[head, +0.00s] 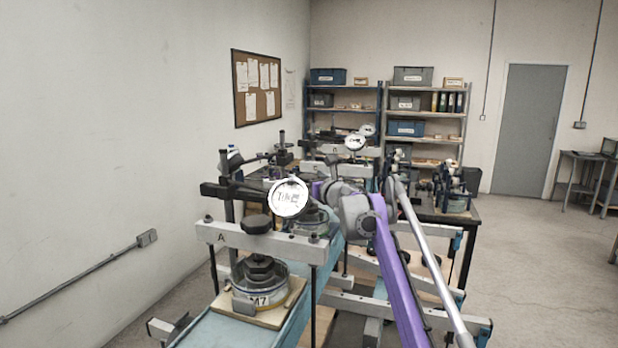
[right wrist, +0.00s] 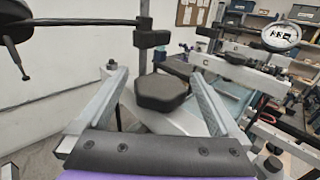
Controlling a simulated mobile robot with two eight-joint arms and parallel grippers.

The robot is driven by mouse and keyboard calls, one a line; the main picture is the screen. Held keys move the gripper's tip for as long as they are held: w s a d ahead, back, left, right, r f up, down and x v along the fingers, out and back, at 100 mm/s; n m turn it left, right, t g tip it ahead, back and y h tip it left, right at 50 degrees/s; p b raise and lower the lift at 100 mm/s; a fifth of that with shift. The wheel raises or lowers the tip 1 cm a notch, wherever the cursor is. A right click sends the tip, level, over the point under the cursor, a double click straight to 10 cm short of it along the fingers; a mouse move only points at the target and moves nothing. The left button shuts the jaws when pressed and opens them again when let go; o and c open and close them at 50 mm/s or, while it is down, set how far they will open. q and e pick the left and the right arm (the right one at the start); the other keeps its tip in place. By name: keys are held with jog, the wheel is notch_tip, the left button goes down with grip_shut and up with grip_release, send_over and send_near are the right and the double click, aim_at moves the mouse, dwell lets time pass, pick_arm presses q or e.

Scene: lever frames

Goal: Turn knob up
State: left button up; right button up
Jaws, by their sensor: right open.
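A black lobed knob (head: 257,223) sits on top of the grey crossbar (head: 283,243) marked A, on the nearest lever frame. What looks like the same knob (right wrist: 162,92) shows in the right wrist view, between the lines of my right gripper's two open fingers (right wrist: 160,76). There are gaps on both sides, and no contact shows. I cannot tell how far beyond the fingertips it is. In the head view my right gripper (head: 318,189) is partly hidden behind the white dial gauge (head: 290,198), and its fingertips do not show. My left gripper is not in view.
The dial gauge hangs on a rod from a dark post (head: 228,190) close to the knob. A round cell (head: 260,277) stands below the crossbar. More lever frames with another gauge (head: 355,142) stand behind. Open floor (head: 530,270) lies to the right.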

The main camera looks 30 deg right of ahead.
jog(key=c, duration=1.4)
jog(key=shift+o, duration=0.2)
jog(key=n+y+p, duration=0.2)
jog(key=y, duration=0.1)
jog(key=shift+d+r+p, duration=0.15)
jog(key=shift+r+p, duration=0.25)
jog(key=shift+f+n+y, duration=0.1)
jog(key=shift+n+y, duration=0.3)
jog(key=shift+y, duration=0.3)
jog(key=shift+f+p, duration=0.2)
jog(key=shift+p, duration=0.1)
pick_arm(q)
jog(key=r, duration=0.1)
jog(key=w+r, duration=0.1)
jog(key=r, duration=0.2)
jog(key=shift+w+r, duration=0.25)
